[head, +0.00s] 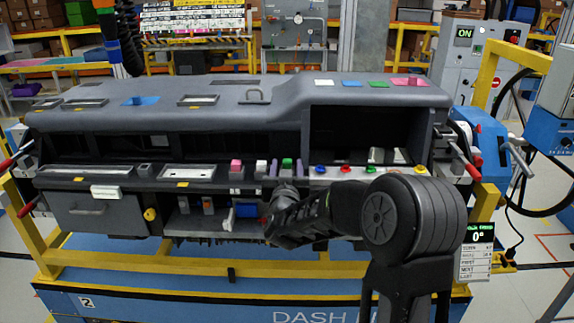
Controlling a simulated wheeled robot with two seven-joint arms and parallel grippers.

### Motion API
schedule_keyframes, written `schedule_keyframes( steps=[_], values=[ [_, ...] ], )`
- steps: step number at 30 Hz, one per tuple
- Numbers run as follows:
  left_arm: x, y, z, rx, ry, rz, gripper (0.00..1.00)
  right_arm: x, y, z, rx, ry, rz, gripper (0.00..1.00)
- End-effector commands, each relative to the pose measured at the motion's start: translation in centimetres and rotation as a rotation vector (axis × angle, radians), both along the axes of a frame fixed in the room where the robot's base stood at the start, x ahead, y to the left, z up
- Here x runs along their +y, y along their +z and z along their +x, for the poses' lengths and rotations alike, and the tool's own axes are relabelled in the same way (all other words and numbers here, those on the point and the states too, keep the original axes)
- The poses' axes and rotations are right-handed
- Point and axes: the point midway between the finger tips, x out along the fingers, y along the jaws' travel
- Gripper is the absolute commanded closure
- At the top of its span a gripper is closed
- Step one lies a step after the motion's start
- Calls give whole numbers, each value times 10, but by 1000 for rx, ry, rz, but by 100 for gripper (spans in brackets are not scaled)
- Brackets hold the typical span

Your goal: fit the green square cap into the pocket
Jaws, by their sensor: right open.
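A small green cap (288,162) stands on the front ledge of the dashboard, near the middle. My right gripper (287,169) is at the ledge with its two purplish fingers apart, one on each side of the green cap. I cannot tell whether the fingers touch it. The lower part of the cap is hidden behind my gripper. I cannot tell which opening is the pocket; several recesses show along the dashboard. My left gripper is not in view.
Blue (320,169), red (345,169) and other round knobs sit to the right. The grey dashboard (215,115) rests on a yellow frame (30,240). Red-handled clamps (473,172) stick out at the ends.

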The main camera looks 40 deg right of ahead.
Motion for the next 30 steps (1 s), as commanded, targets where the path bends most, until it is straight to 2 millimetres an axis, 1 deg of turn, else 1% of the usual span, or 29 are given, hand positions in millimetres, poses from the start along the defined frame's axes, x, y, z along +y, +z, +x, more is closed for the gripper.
schedule_keyframes(
  steps=[1,6,10,14,30],
  values=[
    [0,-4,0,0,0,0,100,6,-1,-7,-1,1,0,52],
    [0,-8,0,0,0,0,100,23,-1,-30,-2,1,1,52],
    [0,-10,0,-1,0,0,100,31,0,-41,-2,-1,1,52],
    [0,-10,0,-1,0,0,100,33,0,-43,-1,-1,1,52],
    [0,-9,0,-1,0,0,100,32,0,-43,-1,-1,1,52]
  ],
)
